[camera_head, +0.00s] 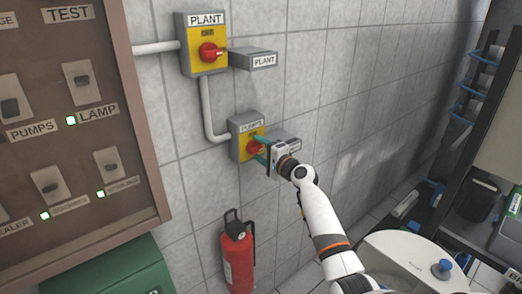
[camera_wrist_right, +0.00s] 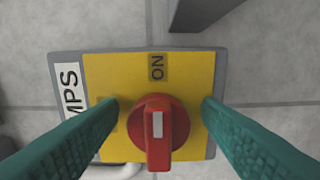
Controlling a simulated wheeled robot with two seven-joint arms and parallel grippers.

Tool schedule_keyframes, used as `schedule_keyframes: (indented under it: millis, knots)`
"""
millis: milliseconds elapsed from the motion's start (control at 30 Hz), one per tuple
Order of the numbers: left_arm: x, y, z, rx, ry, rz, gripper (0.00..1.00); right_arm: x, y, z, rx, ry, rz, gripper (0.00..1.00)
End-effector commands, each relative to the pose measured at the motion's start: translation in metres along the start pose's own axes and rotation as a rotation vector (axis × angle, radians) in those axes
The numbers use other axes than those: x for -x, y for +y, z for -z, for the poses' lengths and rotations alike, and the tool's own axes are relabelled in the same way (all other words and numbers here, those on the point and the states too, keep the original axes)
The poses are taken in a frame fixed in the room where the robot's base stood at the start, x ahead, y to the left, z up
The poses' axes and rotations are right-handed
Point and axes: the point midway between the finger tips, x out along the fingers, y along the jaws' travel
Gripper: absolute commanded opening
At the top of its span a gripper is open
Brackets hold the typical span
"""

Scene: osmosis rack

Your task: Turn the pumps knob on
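The pumps switch (camera_head: 239,150) is a yellow plate on a grey wall box, labelled PUMPS, with a red knob (camera_head: 254,146). In the right wrist view the red knob (camera_wrist_right: 158,135) has a white mark, and its handle lies in line with the ON label (camera_wrist_right: 157,67). My right gripper (camera_head: 262,150) is at the switch. In the wrist view its green fingers (camera_wrist_right: 160,108) are open, one on each side of the knob, with gaps between them and it. A dark patch on the plate is partly hidden by the left-hand finger. My left gripper is not in view.
The plant switch (camera_head: 190,60) with its red knob is above on the same tiled wall, with a PLANT box (camera_head: 262,60) beside it. A control panel (camera_head: 140,150) is at left. A red fire extinguisher (camera_head: 238,255) stands below. Shelving (camera_head: 480,150) is at right.

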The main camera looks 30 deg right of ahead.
Motion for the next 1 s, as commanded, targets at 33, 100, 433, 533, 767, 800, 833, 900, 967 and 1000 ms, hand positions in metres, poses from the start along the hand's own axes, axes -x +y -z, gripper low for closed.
schedule_keyframes:
  millis: [33, 100, 433, 533, 767, 800, 833, 900, 967, 1000]
  knots:
    - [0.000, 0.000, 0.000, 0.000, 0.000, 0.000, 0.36, 0.000, 0.000, 0.000, 0.000, 0.000, 0.000, 0.65]
    - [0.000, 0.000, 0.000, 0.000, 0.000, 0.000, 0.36, 0.000, 0.000, 0.000, 0.001, 0.000, 0.000, 0.65]
    - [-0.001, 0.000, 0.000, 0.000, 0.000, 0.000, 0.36, 0.010, -0.001, 0.000, 0.003, 0.000, 0.000, 0.65]
    - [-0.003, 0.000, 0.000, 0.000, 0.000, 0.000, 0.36, 0.025, -0.002, 0.000, 0.004, 0.000, 0.000, 0.65]
    - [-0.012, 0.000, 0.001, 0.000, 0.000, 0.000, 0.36, 0.075, -0.003, -0.001, 0.006, -0.001, 0.001, 0.65]
    - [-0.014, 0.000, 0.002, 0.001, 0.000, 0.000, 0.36, 0.083, -0.004, 0.000, 0.005, 0.000, 0.002, 0.65]
    - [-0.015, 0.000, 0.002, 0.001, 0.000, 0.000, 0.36, 0.089, -0.003, 0.000, 0.006, 0.000, 0.001, 0.65]
    - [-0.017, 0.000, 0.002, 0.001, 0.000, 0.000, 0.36, 0.100, -0.003, 0.000, 0.003, -0.001, 0.001, 0.65]
    - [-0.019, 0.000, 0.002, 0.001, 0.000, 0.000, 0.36, 0.108, -0.002, 0.000, 0.003, 0.000, 0.001, 0.65]
    - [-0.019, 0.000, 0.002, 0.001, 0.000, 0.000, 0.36, 0.112, -0.002, 0.000, 0.002, -0.001, 0.001, 0.65]
